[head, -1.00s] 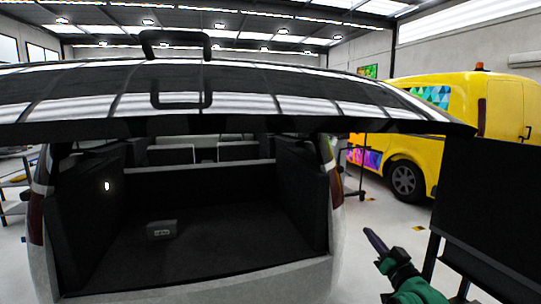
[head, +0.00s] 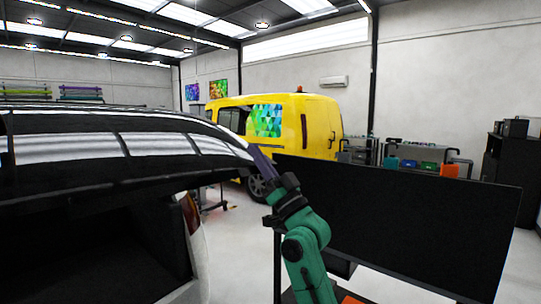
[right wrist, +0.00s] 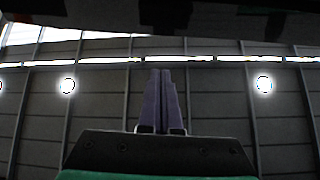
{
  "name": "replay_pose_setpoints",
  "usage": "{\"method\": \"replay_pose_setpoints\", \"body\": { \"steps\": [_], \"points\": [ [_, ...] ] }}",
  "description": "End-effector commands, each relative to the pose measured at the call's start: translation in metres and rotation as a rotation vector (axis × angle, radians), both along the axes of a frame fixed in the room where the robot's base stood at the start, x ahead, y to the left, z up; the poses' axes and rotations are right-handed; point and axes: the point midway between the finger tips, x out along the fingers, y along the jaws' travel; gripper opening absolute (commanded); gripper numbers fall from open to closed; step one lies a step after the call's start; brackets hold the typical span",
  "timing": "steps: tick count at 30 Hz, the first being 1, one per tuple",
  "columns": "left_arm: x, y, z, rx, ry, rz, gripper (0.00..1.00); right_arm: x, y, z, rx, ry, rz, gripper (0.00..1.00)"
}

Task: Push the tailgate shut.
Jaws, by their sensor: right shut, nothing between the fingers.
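The tailgate (head: 120,145) is a dark, glossy panel at the left of the head view. It stands raised above the dark open cargo space (head: 105,240) of a pale car. My right gripper (head: 258,158), on a green arm, is at the right end of the tailgate with its purple fingers pointing up and left. I cannot tell whether the fingertips touch the panel. In the right wrist view the fingers (right wrist: 161,95) are together with nothing between them, and a dark edge crosses the top. My left gripper is not in view.
A large black screen (head: 400,225) on a stand is just right of my arm. A yellow van (head: 320,125) is parked behind. Carts with tools (head: 425,165) line the right wall. Some floor (head: 235,250) is clear between the car and the screen.

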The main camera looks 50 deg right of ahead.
Motion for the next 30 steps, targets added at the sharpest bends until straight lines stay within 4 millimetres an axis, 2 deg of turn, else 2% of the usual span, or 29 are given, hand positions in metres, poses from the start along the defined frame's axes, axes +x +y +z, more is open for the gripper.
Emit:
{"method": "replay_pose_setpoints", "body": {
  "steps": [1, 6, 20, 25, 30],
  "points": [
    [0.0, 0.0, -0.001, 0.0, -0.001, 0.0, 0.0, 0.006, 0.001, -0.016, 0.005, 0.012, 0.001, 0.0],
    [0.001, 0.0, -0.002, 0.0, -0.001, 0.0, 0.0, 0.013, 0.004, -0.036, 0.002, 0.01, 0.001, 0.0],
    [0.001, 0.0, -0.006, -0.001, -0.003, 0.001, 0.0, 0.015, 0.004, -0.043, 0.003, 0.004, 0.0, 0.0],
    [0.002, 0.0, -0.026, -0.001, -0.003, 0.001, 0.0, 0.016, 0.005, -0.06, 0.002, -0.018, 0.001, 0.0],
    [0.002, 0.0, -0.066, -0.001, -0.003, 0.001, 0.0, 0.02, 0.005, -0.091, 0.002, -0.068, 0.001, 0.0]
  ]
}}
